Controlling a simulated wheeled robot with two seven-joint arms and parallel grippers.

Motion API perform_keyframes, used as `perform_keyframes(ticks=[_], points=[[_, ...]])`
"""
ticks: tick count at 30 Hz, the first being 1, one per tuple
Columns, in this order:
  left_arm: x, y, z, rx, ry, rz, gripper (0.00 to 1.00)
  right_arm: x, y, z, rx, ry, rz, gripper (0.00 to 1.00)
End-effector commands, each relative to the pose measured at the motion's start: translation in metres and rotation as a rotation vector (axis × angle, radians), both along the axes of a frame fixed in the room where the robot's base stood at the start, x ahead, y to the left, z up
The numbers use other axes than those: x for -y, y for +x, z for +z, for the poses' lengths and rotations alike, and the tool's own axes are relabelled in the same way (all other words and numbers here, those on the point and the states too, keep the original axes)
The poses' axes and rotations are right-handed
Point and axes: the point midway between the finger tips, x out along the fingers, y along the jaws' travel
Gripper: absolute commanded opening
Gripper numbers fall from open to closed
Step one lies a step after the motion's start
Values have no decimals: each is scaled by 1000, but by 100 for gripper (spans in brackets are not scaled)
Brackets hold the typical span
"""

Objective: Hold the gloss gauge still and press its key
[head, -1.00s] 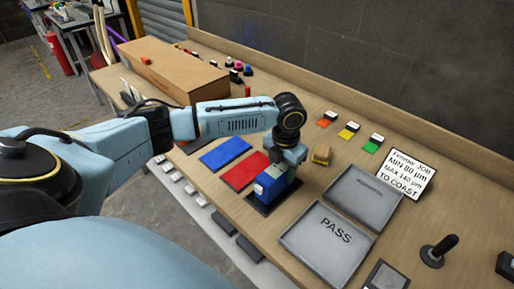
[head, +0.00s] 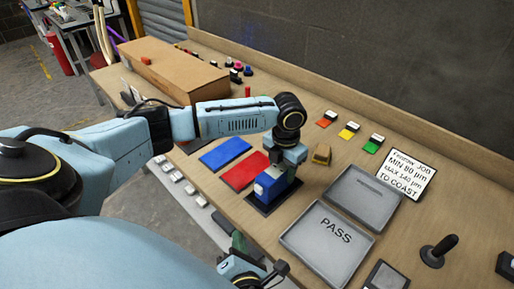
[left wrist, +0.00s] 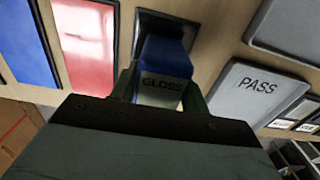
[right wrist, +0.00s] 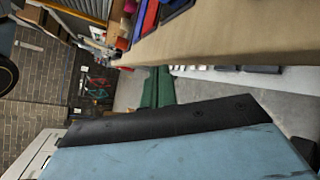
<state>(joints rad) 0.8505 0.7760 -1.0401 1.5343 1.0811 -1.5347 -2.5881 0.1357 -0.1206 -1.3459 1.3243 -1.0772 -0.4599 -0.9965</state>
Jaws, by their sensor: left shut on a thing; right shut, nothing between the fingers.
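The gloss gauge (head: 270,185) is a small blue and white block standing on a dark pad (head: 263,208) on the bench. It also shows in the left wrist view (left wrist: 166,58), with the word GLOSS on its pale face. My left gripper (left wrist: 163,90) is shut on the gauge, one green finger at each side. I cannot make out the key. My right gripper (head: 239,243) is at the bottom of the head view, below the bench's front edge and apart from the gauge. Its green fingers (right wrist: 157,88) are together and empty in the right wrist view.
A blue panel (head: 225,153) and a red panel (head: 246,170) lie left of the gauge. A grey PASS tray (head: 295,238) and another grey tray (head: 350,210) lie right. A yellowish block (head: 321,154) sits behind. A black-handled knob (head: 439,249) stands far right.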

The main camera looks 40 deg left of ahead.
Motion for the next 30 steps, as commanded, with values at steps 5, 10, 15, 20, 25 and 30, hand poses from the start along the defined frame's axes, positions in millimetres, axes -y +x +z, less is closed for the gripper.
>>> perform_keyframes(ticks=[5, 10, 15, 20, 25, 30], points=[[0, -3, -4, -11, 2, -2, 14, -42, -12, 48, 170, -46, -5, 0], [0, -3, -4, -12, 2, -2, 14, -43, -14, 48, 225, -78, -96, 0], [0, -3, -4, -11, 2, -2, 14, -42, -14, 49, 249, -81, -134, 0], [0, -3, -4, -11, 2, -2, 14, -42, -14, 49, 249, -82, -137, 0], [0, -3, -4, -11, 2, -1, 14, -42, -14, 49, 248, -82, -137, 0], [0, -3, -4, -11, 3, -1, 14, -41, -5, 49, 251, -83, -137, 0]])
